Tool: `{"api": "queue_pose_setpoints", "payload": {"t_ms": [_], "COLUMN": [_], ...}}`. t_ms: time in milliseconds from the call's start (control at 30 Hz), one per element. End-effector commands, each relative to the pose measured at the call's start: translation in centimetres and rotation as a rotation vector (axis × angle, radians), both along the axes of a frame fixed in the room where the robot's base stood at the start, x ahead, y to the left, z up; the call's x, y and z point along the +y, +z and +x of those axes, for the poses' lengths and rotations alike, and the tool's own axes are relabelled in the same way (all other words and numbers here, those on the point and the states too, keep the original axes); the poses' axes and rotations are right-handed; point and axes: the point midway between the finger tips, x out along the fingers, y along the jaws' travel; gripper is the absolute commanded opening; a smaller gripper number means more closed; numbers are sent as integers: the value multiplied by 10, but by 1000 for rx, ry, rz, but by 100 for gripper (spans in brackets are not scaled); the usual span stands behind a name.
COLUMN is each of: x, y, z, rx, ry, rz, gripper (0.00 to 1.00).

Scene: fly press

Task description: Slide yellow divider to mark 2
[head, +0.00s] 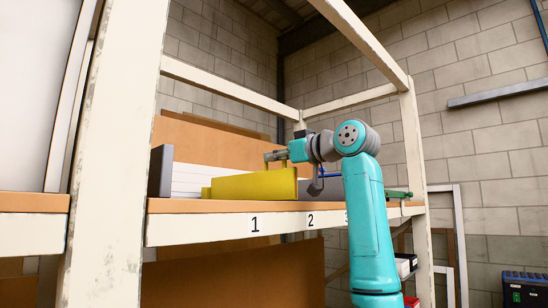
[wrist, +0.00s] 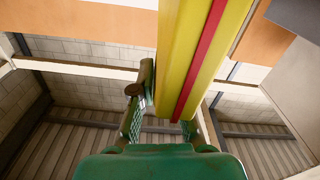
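My gripper (head: 272,157) reaches in from the right at the divider's top edge. In the wrist view the yellow divider (wrist: 172,70), with a red stripe, runs between the fingers of my gripper (wrist: 165,105). The left finger lies close against it and the right finger is partly hidden behind it. The fingers look shut on it.
A dark grey end plate (head: 160,171) stands at the shelf's left end. A grey block (head: 320,189) stands just right of the divider. The white shelf edge (head: 200,230) carries the marks; mark 3 is partly behind my arm. A white post (head: 112,150) rises at left.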

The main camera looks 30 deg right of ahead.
Motion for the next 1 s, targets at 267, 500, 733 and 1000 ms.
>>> {"api": "queue_pose_setpoints", "payload": {"t_ms": [267, 500, 733, 1000], "x": [0, -3, -16, -32], "y": [0, 0, 0, 0], "z": [0, -8, -45, -93], "rx": [0, -1, -3, -1], "ry": [0, -1, -4, -3], "rz": [0, -1, -2, -2], "gripper": [37, 37, 37, 37]}}
